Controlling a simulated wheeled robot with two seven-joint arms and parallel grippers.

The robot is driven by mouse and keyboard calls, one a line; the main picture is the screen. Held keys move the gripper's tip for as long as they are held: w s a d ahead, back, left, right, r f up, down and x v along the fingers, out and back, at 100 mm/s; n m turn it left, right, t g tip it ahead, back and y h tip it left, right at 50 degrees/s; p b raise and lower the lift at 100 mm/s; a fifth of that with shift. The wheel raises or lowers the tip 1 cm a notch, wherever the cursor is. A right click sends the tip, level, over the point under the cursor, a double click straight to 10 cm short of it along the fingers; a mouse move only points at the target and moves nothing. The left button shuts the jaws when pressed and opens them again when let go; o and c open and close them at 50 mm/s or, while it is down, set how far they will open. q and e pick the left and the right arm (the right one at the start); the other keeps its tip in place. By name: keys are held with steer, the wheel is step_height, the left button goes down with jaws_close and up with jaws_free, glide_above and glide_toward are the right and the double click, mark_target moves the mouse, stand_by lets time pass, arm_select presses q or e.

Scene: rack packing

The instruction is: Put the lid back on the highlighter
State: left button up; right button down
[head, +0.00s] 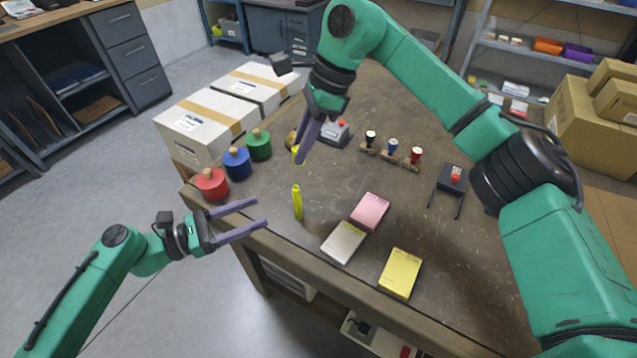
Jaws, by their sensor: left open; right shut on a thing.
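The yellow highlighter (297,204) stands upright on the table, its narrow tip pointing up. My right gripper (299,158) is above and behind it in the picture, pointing down, with its fingers shut. A small bit of yellow, the lid (294,150), shows at its fingertips; most of it is hidden by the fingers. The lid is apart from the highlighter. My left gripper (262,212) is open and empty at the table's left edge, its fingers pointing right toward the highlighter, with a gap between.
Red (212,184), blue (237,163) and green (259,144) round pots line the left edge. Pink (370,212), pale (343,243) and yellow (400,273) boxes lie right of the highlighter. A stamp rack (390,157) stands behind. The table (460,270) is clear at the right front.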

mark_target(297, 197)
arm_select(q)
steer(key=shift+w+d, duration=0.1)
steer(key=shift+w, duration=0.05)
steer(key=shift+d+r, duration=0.25)
steer(key=shift+d, duration=0.75)
arm_select(e)
steer(key=shift+s+a+r, duration=0.3)
steer(key=shift+s+a, duration=0.15)
steer(key=shift+s, duration=0.15)
arm_select(q)
steer(key=x, duration=0.8)
steer(key=shift+w+d, duration=0.1)
steer(key=shift+d, duration=0.2)
arm_select(e)
steer(key=shift+s+a+r, duration=0.1)
steer(key=shift+s+a, duration=0.05)
steer(key=shift+s, duration=0.05)
arm_select(q)
steer(key=shift+c, duration=0.3)
jaws_close()
